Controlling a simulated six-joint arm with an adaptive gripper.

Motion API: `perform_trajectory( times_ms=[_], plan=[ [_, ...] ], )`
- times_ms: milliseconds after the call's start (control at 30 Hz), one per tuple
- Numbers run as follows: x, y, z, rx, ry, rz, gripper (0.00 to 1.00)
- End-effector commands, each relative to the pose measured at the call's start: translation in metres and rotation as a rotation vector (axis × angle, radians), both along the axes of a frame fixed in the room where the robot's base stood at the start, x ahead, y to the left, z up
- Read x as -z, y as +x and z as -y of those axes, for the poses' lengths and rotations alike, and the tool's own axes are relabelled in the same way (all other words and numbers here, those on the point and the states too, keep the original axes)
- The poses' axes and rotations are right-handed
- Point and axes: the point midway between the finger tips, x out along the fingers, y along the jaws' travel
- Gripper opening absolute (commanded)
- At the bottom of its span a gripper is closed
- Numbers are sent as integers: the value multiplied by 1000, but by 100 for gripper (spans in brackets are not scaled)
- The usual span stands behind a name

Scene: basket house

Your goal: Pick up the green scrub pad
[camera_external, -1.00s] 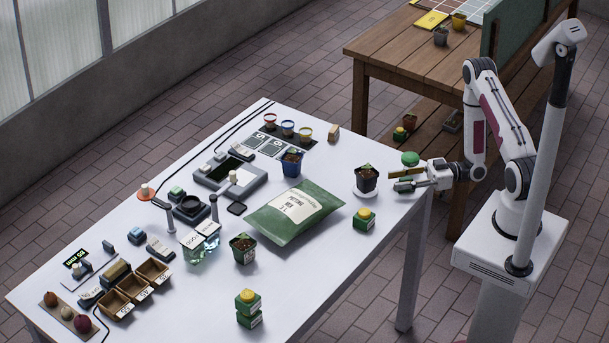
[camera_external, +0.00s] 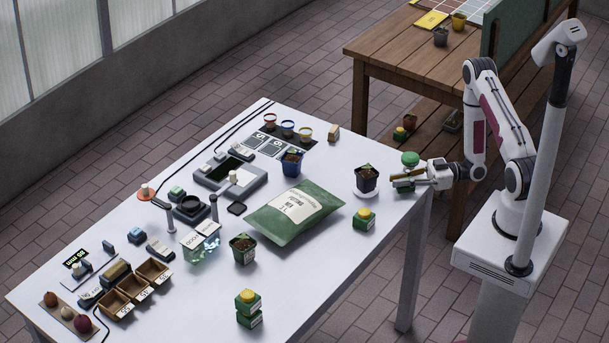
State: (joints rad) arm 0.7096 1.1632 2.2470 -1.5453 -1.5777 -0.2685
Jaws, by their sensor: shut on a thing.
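The green scrub pad (camera_external: 409,158) shows as a rounded green top at the right corner of the white table. My gripper (camera_external: 406,180) reaches in from the right at this corner. Its fingers are closed in on the pad, just below and in front of its green top. The fingers hide the lower part of the pad, so the exact contact is hard to see. I cannot tell whether the pad is clear of the table.
A dark plant pot (camera_external: 366,178) on a white saucer stands close left of my gripper. A green block with a yellow top (camera_external: 364,218) is in front. A green potting mix bag (camera_external: 294,214) lies mid-table. The wooden bench (camera_external: 400,60) is behind.

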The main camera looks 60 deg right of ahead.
Motion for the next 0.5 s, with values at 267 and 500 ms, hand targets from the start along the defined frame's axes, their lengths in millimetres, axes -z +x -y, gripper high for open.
perform_trajectory(
  times_ms=[267, 500],
  plan=[
    [-8, 0, 0, 0, -1, 1, 0],
    [-27, 0, 0, 0, -1, 1, 0]
  ],
)
